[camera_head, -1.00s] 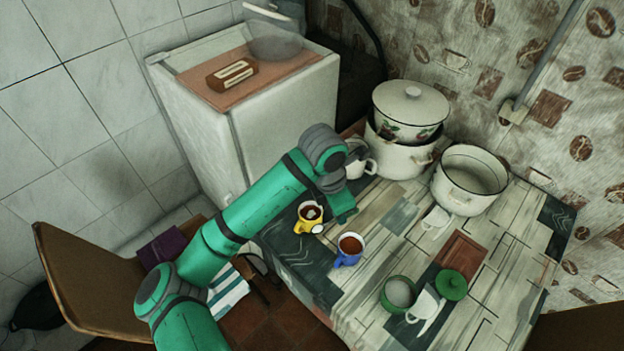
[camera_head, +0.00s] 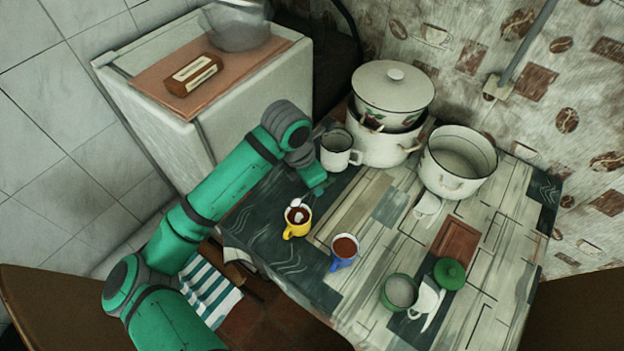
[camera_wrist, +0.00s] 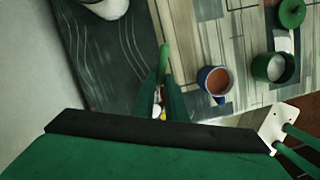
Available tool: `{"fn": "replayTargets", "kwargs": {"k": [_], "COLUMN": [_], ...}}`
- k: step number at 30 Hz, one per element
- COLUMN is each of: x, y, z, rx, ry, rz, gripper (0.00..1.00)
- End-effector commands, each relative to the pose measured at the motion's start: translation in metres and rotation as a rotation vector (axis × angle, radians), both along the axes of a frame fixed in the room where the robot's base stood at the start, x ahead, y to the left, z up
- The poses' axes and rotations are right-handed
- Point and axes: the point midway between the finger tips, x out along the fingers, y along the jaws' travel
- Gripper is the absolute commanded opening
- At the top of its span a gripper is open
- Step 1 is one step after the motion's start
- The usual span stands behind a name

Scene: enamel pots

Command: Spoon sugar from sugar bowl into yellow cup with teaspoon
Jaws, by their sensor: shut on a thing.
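The yellow cup (camera_head: 297,229) stands upright on the table with dark brown liquid in it. A pale patch shows on the liquid. My gripper (camera_head: 316,187) is just above and to the right of the cup, shut on the teaspoon (camera_head: 296,203). The spoon's pale end is over the cup's far rim; whether it holds sugar is too small to tell. In the wrist view my gripper (camera_wrist: 163,85) hides most of the yellow cup (camera_wrist: 157,112). The green sugar bowl (camera_head: 388,298) stands open with white contents, its green lid (camera_head: 449,274) beside it.
A blue cup (camera_head: 343,260) of brown liquid stands right of the yellow cup. A white mug (camera_head: 337,152) is behind my gripper, with stacked pots (camera_head: 385,150) and an open pot (camera_head: 458,185) farther right. A brown board (camera_head: 456,243) lies on the table.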

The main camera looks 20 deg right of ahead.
Motion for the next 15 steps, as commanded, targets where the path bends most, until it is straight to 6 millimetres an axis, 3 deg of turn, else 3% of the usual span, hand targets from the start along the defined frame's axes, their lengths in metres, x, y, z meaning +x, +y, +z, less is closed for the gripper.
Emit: {"fn": "replayTargets", "kwargs": {"k": [7, 15], "x": [-0.001, -0.003], "y": [0.009, 0.022], "z": [-0.018, -0.015], "rx": [-0.059, -0.245], "ry": [-0.009, -0.039], "rz": [0.008, 0.017], "gripper": [0.0, 0.0]}}
